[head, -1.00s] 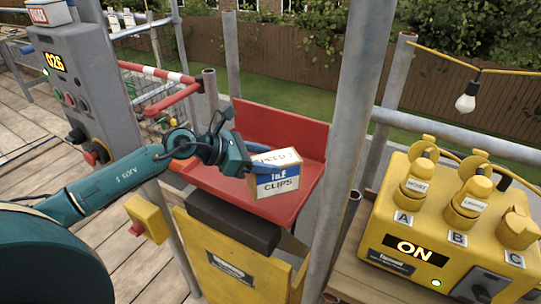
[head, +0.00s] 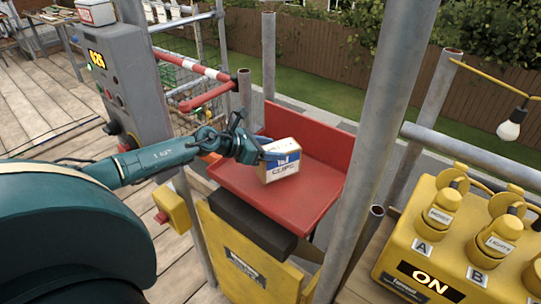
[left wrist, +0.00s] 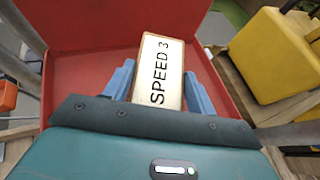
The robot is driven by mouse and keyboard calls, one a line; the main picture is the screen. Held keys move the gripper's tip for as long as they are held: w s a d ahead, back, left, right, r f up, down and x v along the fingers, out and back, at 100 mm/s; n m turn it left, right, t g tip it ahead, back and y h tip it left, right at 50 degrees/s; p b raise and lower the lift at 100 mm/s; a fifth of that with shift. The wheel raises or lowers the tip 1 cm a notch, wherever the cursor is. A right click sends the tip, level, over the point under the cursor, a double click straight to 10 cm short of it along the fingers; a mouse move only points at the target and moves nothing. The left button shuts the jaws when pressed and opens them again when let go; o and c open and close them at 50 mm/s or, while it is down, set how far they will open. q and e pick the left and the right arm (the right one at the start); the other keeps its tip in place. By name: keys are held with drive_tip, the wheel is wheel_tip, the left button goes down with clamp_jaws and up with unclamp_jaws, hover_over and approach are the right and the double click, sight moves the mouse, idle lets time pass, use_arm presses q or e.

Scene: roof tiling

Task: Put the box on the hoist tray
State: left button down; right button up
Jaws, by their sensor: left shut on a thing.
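The box (head: 280,161) is a small carton marked "CLIPS" in white, blue and brown. It is over the red hoist tray (head: 318,199); I cannot tell whether it touches the tray floor. My left gripper (head: 264,154) reaches in from the left and is shut on the box. In the left wrist view the box (left wrist: 158,72) shows a face marked "SPEED 3" between the blue fingers of my left gripper (left wrist: 158,88), with the red tray (left wrist: 85,65) around and behind it. My right gripper is not in view.
A grey control post (head: 135,75) with a lit display stands left of the tray. A yellow switch box (head: 440,235) reading "ON" is at the right. A scaffold pole (head: 375,130) rises close to the tray's right side. A red and white barrier (head: 190,65) is behind.

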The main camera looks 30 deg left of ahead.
use_arm(q)
drive_tip(key=shift+w+f, duration=0.1)
drive_tip(key=shift+f, duration=0.9)
drive_tip(key=shift+f, duration=0.1)
drive_tip(key=shift+f, duration=0.15)
drive_tip(key=shift+c, duration=2.4)
unclamp_jaws()
drive_tip(key=shift+s+a, duration=0.2)
drive_tip(key=shift+s, duration=0.2)
drive_tip(key=b+v, duration=0.1)
drive_tip(key=v, duration=1)
drive_tip(key=shift+r, duration=0.35)
